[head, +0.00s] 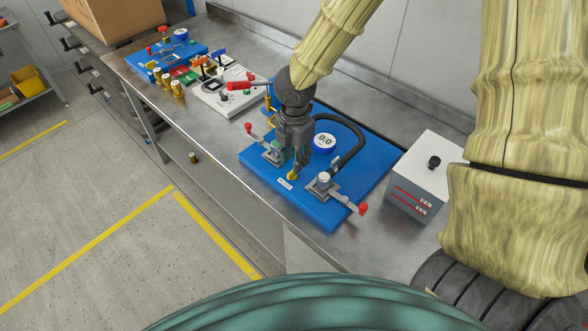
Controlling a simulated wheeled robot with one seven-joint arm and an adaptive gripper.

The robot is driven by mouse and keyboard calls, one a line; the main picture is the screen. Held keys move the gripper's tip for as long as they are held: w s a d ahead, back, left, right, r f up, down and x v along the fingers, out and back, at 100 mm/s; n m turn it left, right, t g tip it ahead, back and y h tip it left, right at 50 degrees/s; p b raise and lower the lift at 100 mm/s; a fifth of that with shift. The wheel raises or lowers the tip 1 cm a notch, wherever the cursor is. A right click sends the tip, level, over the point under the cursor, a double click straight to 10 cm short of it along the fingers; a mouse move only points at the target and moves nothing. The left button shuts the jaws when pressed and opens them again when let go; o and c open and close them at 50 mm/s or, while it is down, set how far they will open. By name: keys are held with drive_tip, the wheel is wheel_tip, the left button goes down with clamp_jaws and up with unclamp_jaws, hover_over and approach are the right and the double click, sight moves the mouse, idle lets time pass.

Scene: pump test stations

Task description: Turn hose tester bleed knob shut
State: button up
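The hose tester is a blue plate (258,167) on the steel bench, with a round gauge (324,142) reading 0.0, a curved black hose (352,132) and two red-handled toggle clamps. My gripper (296,166) points down over the plate's left part, between the left clamp (268,147) and the gauge. A small yellow part (293,175), possibly the bleed knob, shows right at my fingertips. I cannot tell whether the fingers touch it or how far apart they are. The gripper hides part of the plate and fittings behind it.
A white box (420,172) with a black knob and red displays stands right of the tester. A white fixture (220,98), brass cylinders (168,82) and another blue plate (160,62) lie to the left. The wall runs close behind. A brass cylinder (194,158) shows below the bench's front edge.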

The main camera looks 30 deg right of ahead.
sight(292, 171)
drive_tip(key=w+f, duration=0.1)
drive_tip(key=f, duration=0.2)
drive_tip(key=w+f, duration=0.1)
drive_tip(key=f, duration=0.1)
drive_tip(key=shift+w, duration=0.3)
drive_tip(key=shift+s+f, duration=0.2)
drive_tip(key=shift+f, duration=0.1)
drive_tip(key=shift+s+f, duration=0.35)
drive_tip(key=shift+s, duration=0.25)
drive_tip(key=shift+w+f, duration=0.5)
drive_tip(key=shift+f, duration=0.2)
drive_tip(key=shift+s+r, duration=0.25)
drive_tip(key=shift+s, duration=0.05)
drive_tip(key=shift+c, duration=0.6)
drive_tip(key=shift+w+f, duration=0.1)
clamp_jaws()
